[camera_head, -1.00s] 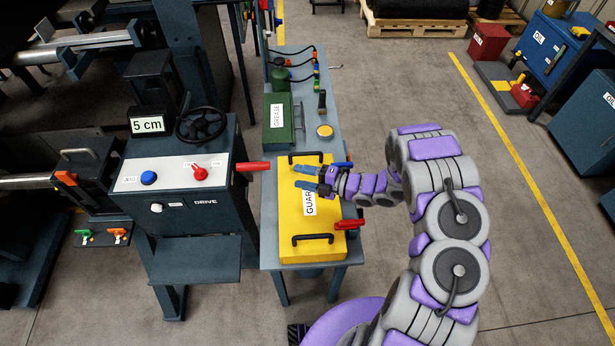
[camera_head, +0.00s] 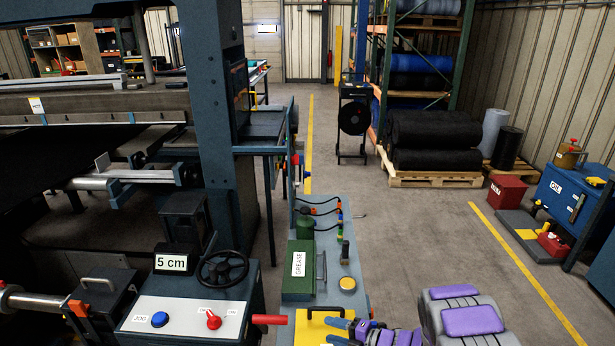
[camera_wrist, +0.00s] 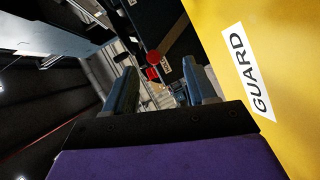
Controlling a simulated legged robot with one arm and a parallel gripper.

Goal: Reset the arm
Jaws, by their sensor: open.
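My gripper (camera_head: 347,331) shows at the bottom edge of the head view, over the yellow guard (camera_head: 313,333) on the narrow grey table. The rest of my purple and grey arm is partly cut off below. In the wrist view my gripper (camera_wrist: 163,92) has its two fingers apart with nothing between them. The yellow guard with its GUARD label (camera_wrist: 247,72) fills the right side of that view, beside the fingers. Whether the gripper touches it cannot be told.
The drive console with red knob (camera_head: 213,320), handwheel (camera_head: 222,268) and "5 cm" sign (camera_head: 171,263) stands left. A red handle (camera_head: 270,320) sticks out towards the table. A green grease box (camera_head: 298,272) lies on the table. Open floor (camera_head: 420,235) lies right, before the pallet (camera_head: 437,179).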

